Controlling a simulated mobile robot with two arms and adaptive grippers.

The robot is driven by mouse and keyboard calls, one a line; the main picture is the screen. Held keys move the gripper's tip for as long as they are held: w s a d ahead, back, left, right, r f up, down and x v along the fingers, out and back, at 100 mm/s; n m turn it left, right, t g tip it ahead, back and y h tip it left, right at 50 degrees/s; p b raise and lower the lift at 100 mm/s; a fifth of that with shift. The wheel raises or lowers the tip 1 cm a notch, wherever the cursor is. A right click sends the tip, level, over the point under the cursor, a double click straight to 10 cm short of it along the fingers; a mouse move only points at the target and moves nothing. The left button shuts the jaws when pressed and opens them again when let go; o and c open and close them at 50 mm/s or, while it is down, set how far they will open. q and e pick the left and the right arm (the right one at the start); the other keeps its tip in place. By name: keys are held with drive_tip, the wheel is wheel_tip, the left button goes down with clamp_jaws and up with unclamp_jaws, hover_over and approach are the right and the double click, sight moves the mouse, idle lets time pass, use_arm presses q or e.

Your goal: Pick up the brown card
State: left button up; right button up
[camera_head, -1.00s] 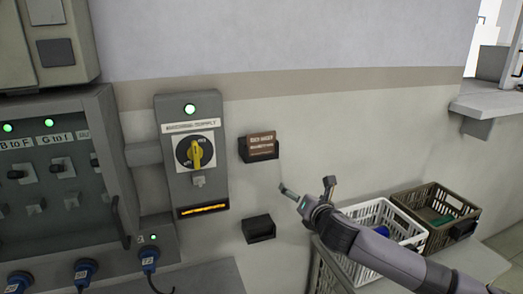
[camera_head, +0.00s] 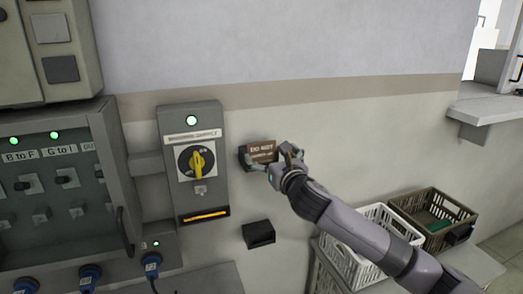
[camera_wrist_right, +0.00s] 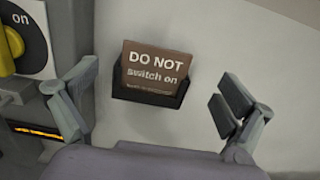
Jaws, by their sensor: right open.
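The brown card (camera_head: 262,150) stands in a small black holder (camera_head: 244,158) on the wall, right of the grey supply box. In the right wrist view the card (camera_wrist_right: 154,64) reads "DO NOT switch on", and its lower edge sits in the black holder (camera_wrist_right: 150,97). My right gripper (camera_head: 273,167) is at the card in the head view, covering part of its right side. In the right wrist view its fingers (camera_wrist_right: 152,108) are spread wide, one on each side of the card, with gaps to both. My left gripper is not in view.
The grey machine supply box (camera_head: 193,165) with a yellow rotary switch (camera_head: 197,162) and green light is left of the card. A second black holder (camera_head: 258,234), seemingly empty, is below. White (camera_head: 340,262) and brown baskets (camera_head: 432,205) stand at the right.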

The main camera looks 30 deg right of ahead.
sight(262, 143)
drive_tip(key=shift+w+d, duration=0.1)
drive_tip(key=shift+w, duration=0.55)
drive_tip(key=shift+w+r+p, duration=0.2)
drive_tip(key=shift+w+p, duration=0.1)
drive_tip(key=shift+p, duration=0.1)
drive_tip(key=x, duration=0.1)
drive_tip(key=p+x, duration=0.1)
drive_tip(key=x, duration=0.1)
drive_tip(key=shift+w+r+p, duration=0.25)
drive_tip(key=shift+p, duration=0.15)
drive_tip(key=shift+w+d+f, duration=0.1)
drive_tip(key=shift+w+f, duration=0.05)
drive_tip(key=shift+w, duration=0.4)
drive_tip(key=shift+s, duration=0.1)
drive_tip(key=shift+c, duration=0.3)
drive_tip(key=c, duration=1.1)
